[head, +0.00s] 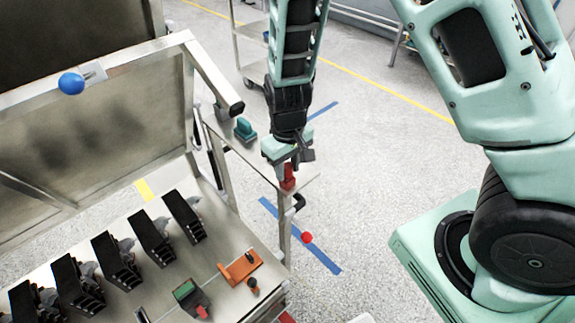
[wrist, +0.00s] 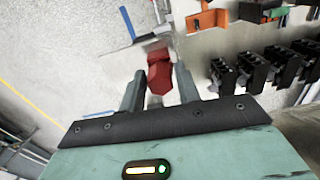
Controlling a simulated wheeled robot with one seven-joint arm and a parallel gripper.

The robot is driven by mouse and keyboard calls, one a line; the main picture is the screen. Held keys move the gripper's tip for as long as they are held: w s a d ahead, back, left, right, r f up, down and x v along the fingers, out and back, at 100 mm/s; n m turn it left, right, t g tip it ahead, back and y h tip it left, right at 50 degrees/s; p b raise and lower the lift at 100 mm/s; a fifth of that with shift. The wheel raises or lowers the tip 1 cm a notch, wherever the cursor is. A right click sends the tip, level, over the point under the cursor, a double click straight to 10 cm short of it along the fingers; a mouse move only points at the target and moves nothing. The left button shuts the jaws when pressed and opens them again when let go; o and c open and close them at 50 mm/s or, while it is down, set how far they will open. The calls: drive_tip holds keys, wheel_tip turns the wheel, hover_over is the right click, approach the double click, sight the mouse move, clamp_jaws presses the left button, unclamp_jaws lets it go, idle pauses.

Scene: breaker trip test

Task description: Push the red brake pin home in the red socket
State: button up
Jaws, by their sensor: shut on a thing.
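My gripper (head: 283,160) points down near the corner of a steel cart top in the head view. Its fingers also show in the wrist view (wrist: 159,88). They are shut on a red block-like piece, which I take as the red brake pin (head: 288,178). I cannot make out the red socket for sure; a small red part (head: 202,312) shows beside a green block at the bottom of the head view.
Several black breakers (head: 117,260) stand in a row on the steel panel. An orange bracket (head: 240,268) and a green block (head: 186,291) are near its front. A teal piece (head: 244,129) rests on the cart top. A red ball (head: 307,238) and blue ball (head: 71,83) show.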

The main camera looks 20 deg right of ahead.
sight(287, 166)
drive_tip(key=shift+f, duration=0.3)
drive_tip(key=o, duration=1.1)
drive_tip(key=shift+c, duration=0.2)
wheel_tip(287, 166, up, 18)
drive_tip(key=b, duration=0.1)
drive_tip(key=shift+f+b, duration=0.25)
drive_tip(key=shift+b, duration=0.05)
drive_tip(key=s+a+f+n+b, duration=0.2)
drive_tip(key=s+a, duration=0.1)
drive_tip(key=s, duration=0.7)
drive_tip(key=s+a+f+n+b, duration=0.2)
drive_tip(key=s+a, duration=0.1)
drive_tip(key=s, duration=0.7)
drive_tip(key=shift+a+f+n+y, duration=0.15)
drive_tip(key=shift+f+n+y, duration=0.15)
drive_tip(key=shift+f+n, duration=0.1)
